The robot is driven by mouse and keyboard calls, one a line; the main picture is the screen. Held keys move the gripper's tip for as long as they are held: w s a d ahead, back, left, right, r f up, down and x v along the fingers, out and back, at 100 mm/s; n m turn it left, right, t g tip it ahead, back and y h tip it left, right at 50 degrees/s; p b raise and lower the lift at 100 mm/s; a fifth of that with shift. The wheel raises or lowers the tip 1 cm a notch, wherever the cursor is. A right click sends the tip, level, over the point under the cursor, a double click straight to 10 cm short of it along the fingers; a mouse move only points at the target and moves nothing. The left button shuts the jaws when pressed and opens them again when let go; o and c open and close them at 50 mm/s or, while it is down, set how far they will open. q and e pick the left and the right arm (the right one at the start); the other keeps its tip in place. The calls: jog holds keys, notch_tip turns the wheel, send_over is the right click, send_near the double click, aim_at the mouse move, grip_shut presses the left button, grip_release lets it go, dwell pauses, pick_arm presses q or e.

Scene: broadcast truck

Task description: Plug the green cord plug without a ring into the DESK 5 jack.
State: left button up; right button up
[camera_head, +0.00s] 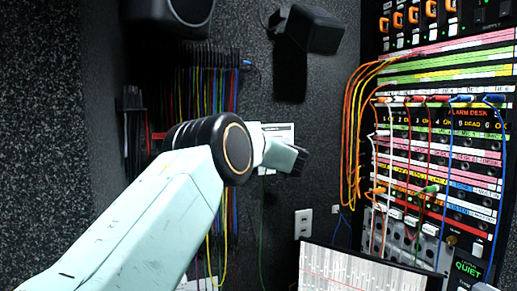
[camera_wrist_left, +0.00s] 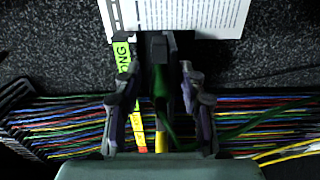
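My left gripper (camera_head: 298,160) reaches to the back wall beside a white paper sheet (camera_head: 281,133). In the left wrist view its two fingers (camera_wrist_left: 160,80) stand apart on either side of a dark block and a dark green cord (camera_wrist_left: 160,88). No firm grip on either shows, and the plug end cannot be made out. A green cord also hangs below the gripper in the head view (camera_head: 262,235). The jack panel (camera_head: 438,160) is at the right, with an ALARM DESK label and a numbered row; the 5 is near the right (camera_head: 457,122). My right gripper is out of view.
A green plug (camera_head: 431,189) sits low on the panel among other cords. Orange cords (camera_head: 352,135) loop at its left. Hanging coloured cords (camera_head: 207,90) are behind my arm. A yellow-green tag (camera_wrist_left: 122,55) hangs next to the left finger. A screen (camera_head: 350,270) stands below.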

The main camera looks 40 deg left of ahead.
pick_arm(q)
jog(key=shift+r, duration=0.1)
jog(key=c, duration=0.7)
jog(key=shift+r, duration=0.1)
grip_shut()
jog(key=shift+r, duration=0.1)
jog(key=o, duration=0.6)
grip_release()
jog(key=o, duration=0.9)
jog(key=shift+f, duration=0.3)
jog(key=v, duration=1.2)
